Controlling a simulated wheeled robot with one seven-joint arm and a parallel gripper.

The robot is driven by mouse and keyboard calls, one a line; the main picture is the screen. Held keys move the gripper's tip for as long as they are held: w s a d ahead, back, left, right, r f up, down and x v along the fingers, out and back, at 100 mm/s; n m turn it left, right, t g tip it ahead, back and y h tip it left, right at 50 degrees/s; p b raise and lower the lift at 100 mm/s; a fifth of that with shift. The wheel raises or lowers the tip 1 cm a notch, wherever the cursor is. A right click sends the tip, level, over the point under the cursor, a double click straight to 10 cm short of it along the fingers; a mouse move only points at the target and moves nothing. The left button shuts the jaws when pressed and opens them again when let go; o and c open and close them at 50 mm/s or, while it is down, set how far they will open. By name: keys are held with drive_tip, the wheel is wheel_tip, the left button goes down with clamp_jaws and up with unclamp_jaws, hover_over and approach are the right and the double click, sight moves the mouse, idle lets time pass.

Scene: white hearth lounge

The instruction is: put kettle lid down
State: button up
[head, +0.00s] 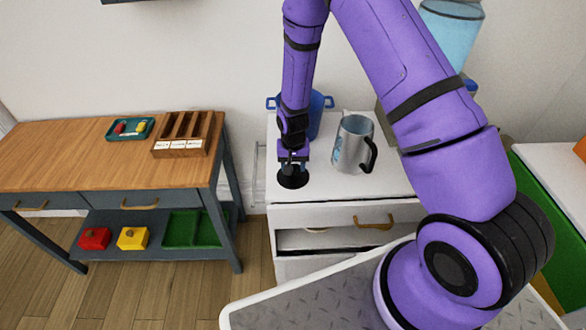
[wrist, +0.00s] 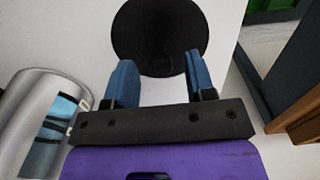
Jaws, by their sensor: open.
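The kettle lid (head: 293,181) is a black disc lying on the white cabinet top, left of the kettle. It also shows in the wrist view (wrist: 160,32), just beyond my fingertips. My gripper (head: 292,163) is above the lid, pointing down. In the wrist view my gripper (wrist: 158,75) has its two blue fingers apart, with nothing visibly clamped between them. Whether a finger touches the lid I cannot tell. The silver kettle (head: 352,145) with a black handle stands upright and without a lid; its side shows at the left of the wrist view (wrist: 35,105).
A blue pot (head: 316,112) stands behind my gripper. The white cabinet (head: 330,213) has a partly open drawer. A wooden-topped table (head: 70,150) to the left carries a teal tray (head: 130,129) and a wooden divided box (head: 180,151). A blue-topped container (head: 452,30) stands back right.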

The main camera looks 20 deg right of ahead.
drive_tip(key=s+d+r+n+t, duration=0.1)
drive_tip(key=s+r, duration=0.2)
drive_tip(key=r, duration=0.9)
drive_tip(key=s+d+r+t, duration=0.1)
drive_tip(key=s+r, duration=0.1)
drive_tip(key=r, duration=0.9)
drive_tip(key=s+d+r+n, duration=0.1)
drive_tip(key=s+d+r, duration=0.15)
drive_tip(key=r, duration=0.95)
drive_tip(key=s+d+r+t, duration=0.1)
drive_tip(key=s+r, duration=0.5)
drive_tip(key=s, duration=0.5)
drive_tip(key=s+d+r+n+t, duration=0.1)
drive_tip(key=s+r+t, duration=0.1)
drive_tip(key=s+r, duration=0.5)
drive_tip(key=s, duration=0.4)
drive_tip(key=shift+d+n, duration=0.2)
drive_tip(key=shift+n, duration=0.1)
